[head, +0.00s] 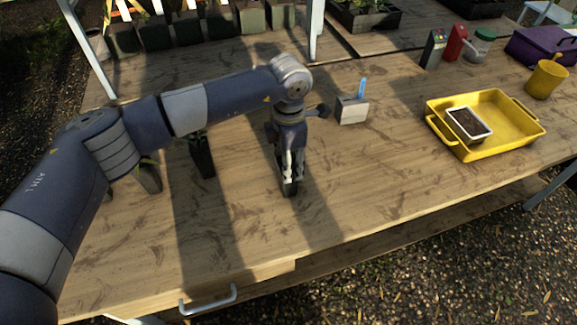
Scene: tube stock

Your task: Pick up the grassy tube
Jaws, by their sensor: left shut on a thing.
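My left gripper (291,168) points down at the middle of the wooden table, shut on a dark tube (289,189). The tube stands upright, its lower end at or just above the table top; I cannot tell which. The gripper hides its upper part, so any grass in it does not show. Two more dark tubes are to the left: one (204,161) with green leaves at its top, and one (150,180) further left with some green, both partly hidden behind my left arm. My right gripper is not in view.
A small grey block with a blue tag (351,110) stands right of the gripper. A yellow tray (518,128) holding a soil-filled white container (469,123) lies further right. The table's front middle is clear.

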